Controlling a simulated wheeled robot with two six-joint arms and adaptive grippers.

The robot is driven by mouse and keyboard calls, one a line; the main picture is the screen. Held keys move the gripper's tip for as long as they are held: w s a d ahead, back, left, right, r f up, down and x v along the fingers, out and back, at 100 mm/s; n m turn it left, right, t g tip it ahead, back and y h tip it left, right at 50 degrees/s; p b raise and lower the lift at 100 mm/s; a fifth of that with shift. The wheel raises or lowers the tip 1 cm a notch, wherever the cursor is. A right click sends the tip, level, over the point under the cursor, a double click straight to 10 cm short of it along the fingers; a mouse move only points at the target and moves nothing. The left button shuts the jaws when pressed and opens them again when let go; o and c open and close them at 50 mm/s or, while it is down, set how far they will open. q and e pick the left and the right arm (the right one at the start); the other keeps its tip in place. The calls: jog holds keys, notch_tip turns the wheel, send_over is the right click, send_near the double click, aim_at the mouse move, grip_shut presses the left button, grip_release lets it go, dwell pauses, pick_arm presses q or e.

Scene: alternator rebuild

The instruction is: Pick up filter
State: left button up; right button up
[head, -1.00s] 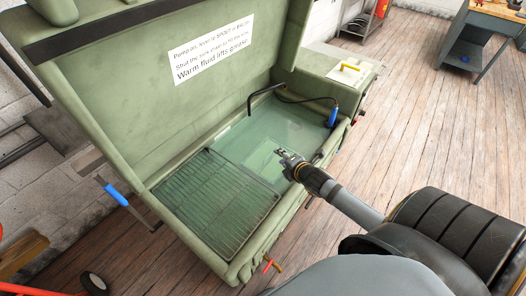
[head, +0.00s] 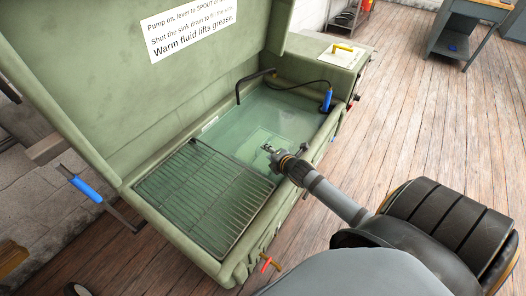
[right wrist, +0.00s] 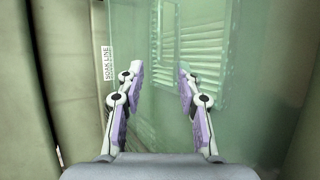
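I cannot clearly make out a filter. A pale square shape (head: 262,138) shows under the fluid in the green wash sink (head: 211,262), just beyond my right gripper (head: 267,150). In the right wrist view, a pale slatted panel (right wrist: 205,45) shows through the greenish fluid, ahead of and right of the fingers; I cannot tell if it is the filter. A second slatted strip (right wrist: 163,35) stands left of it. My right gripper (right wrist: 161,88) is open, with nothing between its fingers. It is over the sink near its front wall. My left gripper is out of view.
A wire rack (head: 205,195) covers the sink's left part. The raised lid (head: 120,85) stands behind. A blue-handled lever (head: 86,189) juts out left.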

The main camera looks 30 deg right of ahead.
aim_at(262, 155)
jog(key=x, duration=0.7)
jog(key=shift+s, duration=0.1)
jog(key=shift+c, duration=1)
grip_shut()
